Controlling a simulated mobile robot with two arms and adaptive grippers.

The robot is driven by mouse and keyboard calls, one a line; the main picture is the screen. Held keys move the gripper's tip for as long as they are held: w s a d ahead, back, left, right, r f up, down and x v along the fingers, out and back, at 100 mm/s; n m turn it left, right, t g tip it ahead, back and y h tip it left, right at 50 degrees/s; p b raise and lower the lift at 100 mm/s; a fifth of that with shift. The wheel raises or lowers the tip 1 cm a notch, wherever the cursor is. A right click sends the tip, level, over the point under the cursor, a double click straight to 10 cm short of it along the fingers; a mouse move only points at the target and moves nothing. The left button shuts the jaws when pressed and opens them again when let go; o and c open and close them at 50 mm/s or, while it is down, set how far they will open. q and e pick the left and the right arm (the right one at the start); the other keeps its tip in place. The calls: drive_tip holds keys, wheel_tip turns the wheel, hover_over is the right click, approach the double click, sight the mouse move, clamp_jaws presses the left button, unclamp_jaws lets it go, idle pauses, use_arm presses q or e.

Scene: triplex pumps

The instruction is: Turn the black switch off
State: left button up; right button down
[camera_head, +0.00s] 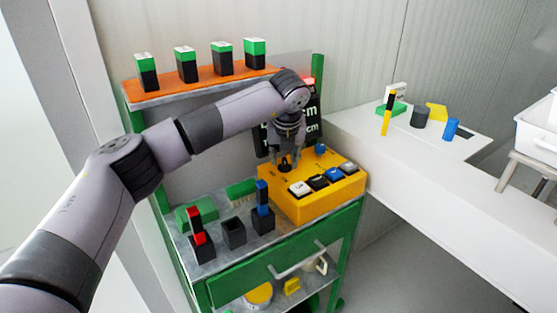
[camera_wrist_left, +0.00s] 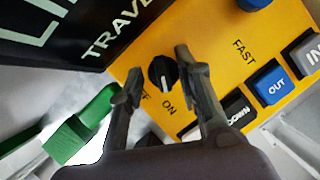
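The black switch (camera_wrist_left: 162,73) is a round knob on the yellow control box (camera_head: 318,208). In the left wrist view its white mark points down toward the "ON" label; the "OFF" label beside it is partly covered by a finger. In the head view the black switch (camera_head: 285,163) shows at the box's back left, below my left gripper (camera_head: 284,160). My left gripper (camera_wrist_left: 157,78) is open, pointing down, with its fingers apart on either side of the knob. I cannot tell whether they touch it. My right gripper is not in view.
White, black, blue and grey buttons (camera_head: 320,182) line the box's front. A blue knob (camera_head: 320,149) stands at its back. A black sign (camera_wrist_left: 75,30) rises behind. Red and blue handled pieces (camera_head: 262,200) stand left on the cart. Green-topped blocks (camera_head: 222,57) sit on the upper shelf.

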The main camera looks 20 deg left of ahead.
use_arm(q)
drive_tip(key=shift+w+f, duration=0.1)
drive_tip(key=shift+f, duration=0.2)
drive_tip(key=shift+d+r, duration=0.1)
drive_tip(key=shift+c, duration=0.2)
clamp_jaws()
